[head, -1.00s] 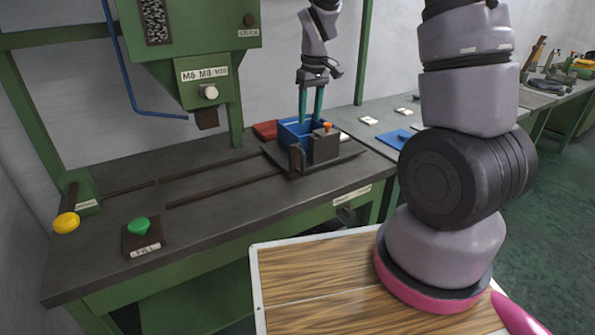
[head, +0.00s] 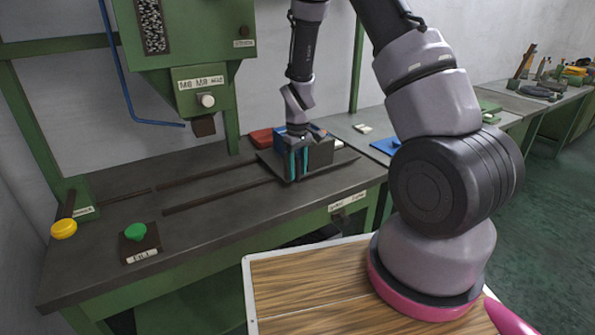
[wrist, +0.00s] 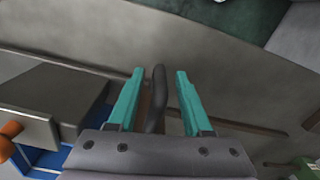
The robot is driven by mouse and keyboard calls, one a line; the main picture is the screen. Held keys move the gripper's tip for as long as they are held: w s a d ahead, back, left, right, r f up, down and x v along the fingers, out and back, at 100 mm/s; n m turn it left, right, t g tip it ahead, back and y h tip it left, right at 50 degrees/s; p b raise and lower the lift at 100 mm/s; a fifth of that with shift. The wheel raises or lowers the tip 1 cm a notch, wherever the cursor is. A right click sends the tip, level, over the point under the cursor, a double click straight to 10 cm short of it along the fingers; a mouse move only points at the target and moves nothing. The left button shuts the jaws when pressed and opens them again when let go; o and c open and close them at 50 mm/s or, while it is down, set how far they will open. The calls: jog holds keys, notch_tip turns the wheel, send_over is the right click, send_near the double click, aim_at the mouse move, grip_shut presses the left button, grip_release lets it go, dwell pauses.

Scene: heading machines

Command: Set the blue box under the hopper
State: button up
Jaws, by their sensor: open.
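The blue box (head: 280,147) sits on a dark sliding carriage (head: 345,161) at the right end of the bench rails, mostly hidden behind my gripper and a grey block (head: 320,152). In the wrist view, part of the blue box (wrist: 50,159) shows at lower left, beside the grey block (wrist: 40,108) with its orange knob (wrist: 11,130). My gripper (head: 298,164) is open and low at the carriage's front side. In the wrist view, its teal fingers stand either side of a dark upright handle (wrist: 157,98), apart from it. The hopper's spout (head: 204,126) hangs over the rails, left of the carriage.
Two dark rails (head: 215,196) run left along the bench, clear of objects. A green button (head: 135,231) and a yellow knob (head: 63,229) are at the left front. A red item (head: 261,138) lies behind the carriage. A blue plate (head: 385,146) lies to the right.

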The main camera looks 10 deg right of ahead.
jog(key=shift+f, duration=0.25)
grip_shut()
dwell(1.4)
